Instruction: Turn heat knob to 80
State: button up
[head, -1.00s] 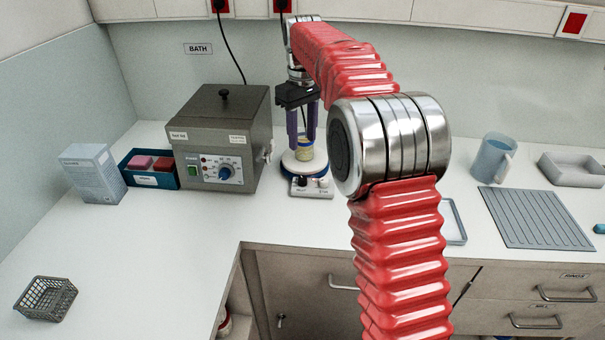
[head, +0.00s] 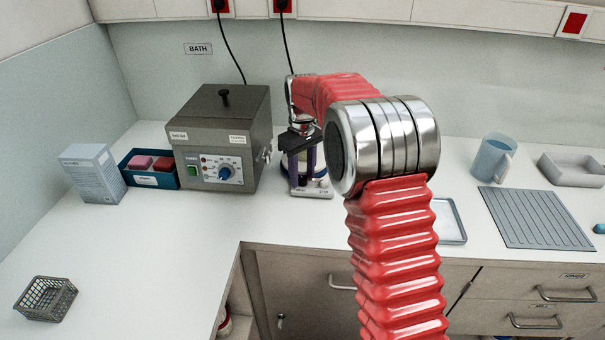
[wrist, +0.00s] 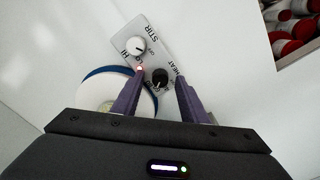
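The hotplate stirrer's white front panel (head: 318,193) is on the counter right of the bath; it also shows in the wrist view (wrist: 122,36). In the wrist view the black knob (wrist: 160,76) beside the HEAT label is between my purple fingertips. Its pointer and scale are too small to read. A white knob (wrist: 135,45) sits beside the STIR label, with a small lit red lamp (wrist: 140,68) near it. My gripper (wrist: 158,84) is open around the black knob's sides in that view; contact is not visible. In the head view my gripper (head: 302,178) points down at the stirrer.
A grey bath (head: 215,120) with its own blue dial (head: 225,173) stands close to the left. A blue tray (head: 150,178) and a pale box (head: 92,172) lie farther left. A jug (head: 493,158) stands right.

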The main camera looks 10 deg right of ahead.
jog(key=shift+f, duration=0.1)
jog(key=shift+c, duration=0.2)
grip_shut()
jog(key=shift+m, duration=3.2)
jog(key=shift+o, duration=0.2)
grip_release()
